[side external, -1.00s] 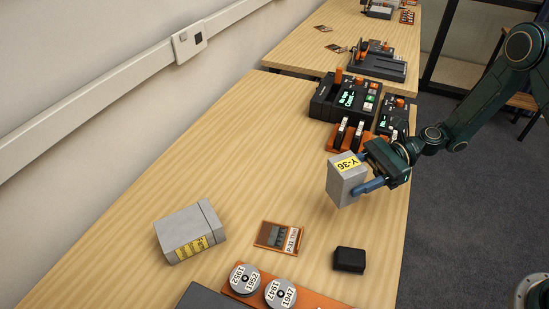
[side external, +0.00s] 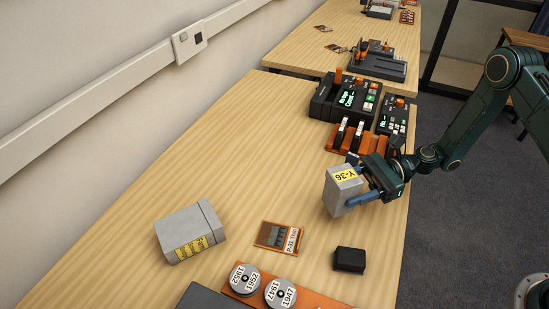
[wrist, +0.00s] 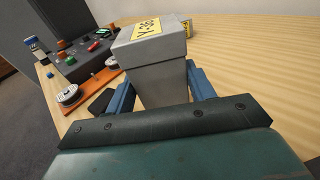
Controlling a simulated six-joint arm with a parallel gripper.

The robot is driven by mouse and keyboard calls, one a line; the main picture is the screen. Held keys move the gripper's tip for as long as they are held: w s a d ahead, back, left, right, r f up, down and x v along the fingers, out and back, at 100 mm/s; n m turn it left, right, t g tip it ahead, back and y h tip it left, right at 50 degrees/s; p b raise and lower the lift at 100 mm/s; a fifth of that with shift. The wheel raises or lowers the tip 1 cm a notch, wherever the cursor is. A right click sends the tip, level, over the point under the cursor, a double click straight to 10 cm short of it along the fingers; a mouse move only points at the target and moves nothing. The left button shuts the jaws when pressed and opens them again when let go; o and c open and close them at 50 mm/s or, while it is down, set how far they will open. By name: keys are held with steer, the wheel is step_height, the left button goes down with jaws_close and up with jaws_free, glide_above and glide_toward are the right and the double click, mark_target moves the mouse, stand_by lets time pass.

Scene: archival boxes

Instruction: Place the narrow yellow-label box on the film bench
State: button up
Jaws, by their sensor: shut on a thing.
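A narrow grey box with a yellow label reading Y-36 (side external: 344,192) is upright between the blue fingers of my gripper (side external: 358,197). In the wrist view the box (wrist: 152,58) fills the space between the two fingers, with its label on top. My gripper is shut on it, over the right part of the wooden bench (side external: 240,165). I cannot tell whether the bottom of the box touches the bench. A wider grey box with a yellow label (side external: 190,232) lies at the left of the bench.
An orange-framed card (side external: 279,237) and a small black block (side external: 349,260) lie in front of the held box. Two labelled reels (side external: 263,286) sit on an orange tray at the front. Black consoles (side external: 345,98) stand behind. The left middle of the bench is clear.

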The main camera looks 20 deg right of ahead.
mark_target(348, 198)
steer(key=shift+f, duration=1.75)
steer(key=shift+f, duration=0.1)
steer(key=o, duration=1.4)
steer(key=shift+c, duration=0.2)
steer(key=shift+s+d+r, duration=0.1)
steer(key=shift+d+r, duration=0.05)
steer(key=shift+d, duration=1.1)
steer(key=shift+s+d+r, duration=0.1)
steer(key=shift+d+r, duration=0.1)
steer(key=shift+d, duration=1)
steer(key=shift+d+r, duration=0.15)
steer(key=shift+d, duration=1.1)
